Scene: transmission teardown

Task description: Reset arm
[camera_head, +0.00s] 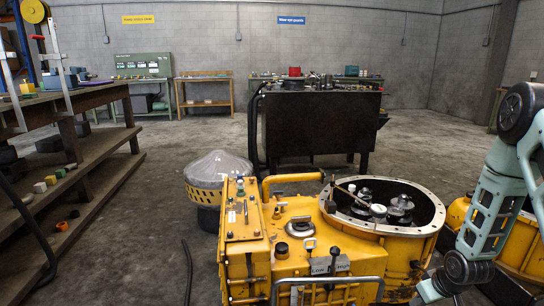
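My arm, pale green with dark joints, shows at the right edge of the head view, bent downward. Its lower end reaches the bottom edge near the right side of the yellow transmission housing (300,256). My gripper's fingers are not visible, so I cannot see whether it holds anything. The housing has a large round flanged opening with dark and silvery parts inside. A light rod leans across the opening's left side.
A dark workbench (318,122) with a red item (294,72) stands behind the housing. A domed grey and yellow part (217,168) sits to its left. A wooden shelf bench (97,165) runs along the left. The concrete floor between them is mostly clear.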

